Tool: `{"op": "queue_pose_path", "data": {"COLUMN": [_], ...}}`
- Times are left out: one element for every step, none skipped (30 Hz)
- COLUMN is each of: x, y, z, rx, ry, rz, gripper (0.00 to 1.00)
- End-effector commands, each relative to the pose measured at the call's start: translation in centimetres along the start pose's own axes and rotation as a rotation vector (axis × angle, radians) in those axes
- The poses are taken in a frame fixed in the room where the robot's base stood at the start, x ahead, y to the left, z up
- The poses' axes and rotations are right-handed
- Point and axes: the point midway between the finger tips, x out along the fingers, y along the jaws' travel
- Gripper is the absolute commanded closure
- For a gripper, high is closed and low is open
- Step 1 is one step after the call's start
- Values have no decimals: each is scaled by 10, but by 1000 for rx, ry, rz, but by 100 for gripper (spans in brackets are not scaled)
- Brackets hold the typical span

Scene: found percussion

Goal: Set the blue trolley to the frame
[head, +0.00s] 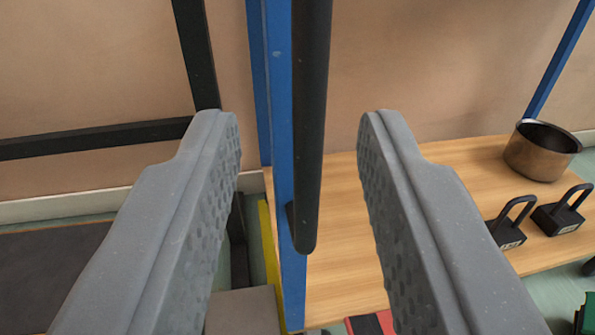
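The blue trolley (281,110) shows as blue posts with a wooden shelf (345,265) reaching to the right. A black upright handle bar (313,110) is fixed to its near post. My gripper (300,125) is open, with one grey finger on each side of the handle and post in the picture. Neither finger visibly touches the bar, and I cannot tell how deep it sits between them. A black frame (95,138) of an upright and a crossbar stands at the left by the wall. The fingers hide parts of the shelf and floor.
A metal pot (541,150) and two black padlock-shaped weights (509,232) (559,217) stand on the shelf at right. A yellow strip (268,250) runs along the floor by the post. A dark mat (45,270) lies at left. A red-and-black item (371,323) shows at the bottom.

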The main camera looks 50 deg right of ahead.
Motion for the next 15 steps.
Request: {"op": "queue_pose_path", "data": {"x": [-12,-18,-25,-30,-35,-42,-46,-50,-54,-57,-59,-62,-64,-65,-67], "y": [0,0,1,1,1,1,0,0,0,0,0,0,0,0,0], "z": [0,0,1,2,2,2,2,1,1,1,1,1,1,1,1], "rx": [2,0,-1,-2,-2,-1,1,1,0,-1,-1,-1,-1,-1,-2], "ry": [-3,-2,0,0,-2,-4,-4,-3,-1,0,1,1,1,1,0], "rz": [-2,-1,-1,-1,-1,-2,-3,-3,-3,-3,-2,-2,-1,-1,-1], "gripper": [68,68,68,68,68,68,68,68,68,68,68,68,68,68,68]}}
